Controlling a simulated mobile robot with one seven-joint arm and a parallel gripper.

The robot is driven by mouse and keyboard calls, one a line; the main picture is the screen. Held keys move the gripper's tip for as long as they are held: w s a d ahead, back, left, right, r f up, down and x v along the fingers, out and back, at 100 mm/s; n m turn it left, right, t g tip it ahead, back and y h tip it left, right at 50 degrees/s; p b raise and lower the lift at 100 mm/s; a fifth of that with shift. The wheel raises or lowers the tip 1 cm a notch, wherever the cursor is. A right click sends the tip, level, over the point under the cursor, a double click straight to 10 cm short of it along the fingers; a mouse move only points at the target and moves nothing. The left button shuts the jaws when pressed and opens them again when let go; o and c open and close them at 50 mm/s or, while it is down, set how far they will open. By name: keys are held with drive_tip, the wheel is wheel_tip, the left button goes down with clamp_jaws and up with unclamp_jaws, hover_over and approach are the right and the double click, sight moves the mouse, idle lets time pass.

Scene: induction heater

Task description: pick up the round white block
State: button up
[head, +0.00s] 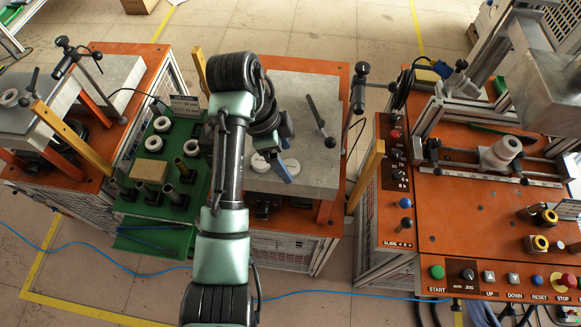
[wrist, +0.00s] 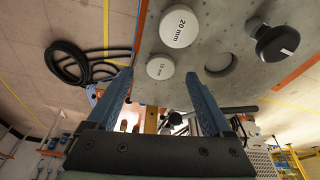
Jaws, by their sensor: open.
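Two round white blocks lie on the grey plate (head: 310,95). In the wrist view the larger one (wrist: 180,26) is marked "20 mm". The smaller one (wrist: 160,68) seems to read "10 mm" and shows between my finger tips, apart from both. In the head view one white block (head: 260,163) is left of my gripper (head: 281,165) and the other (head: 291,167) is partly behind it. My gripper also shows in the wrist view (wrist: 158,79), with its two blue fingers spread and nothing held. My arm hides part of the plate.
A round hole (wrist: 218,55) and a black knob (wrist: 274,40) are in the plate near the blocks. A dark lever (head: 320,122) stands on the plate's right. The green tray (head: 130,207) at left holds white rings and dark posts. The orange control bench (head: 470,225) is at right.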

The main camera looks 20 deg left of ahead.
drive_tip(key=shift+p+x, duration=0.35)
drive_tip(key=shift+x, duration=0.7)
clamp_jaws()
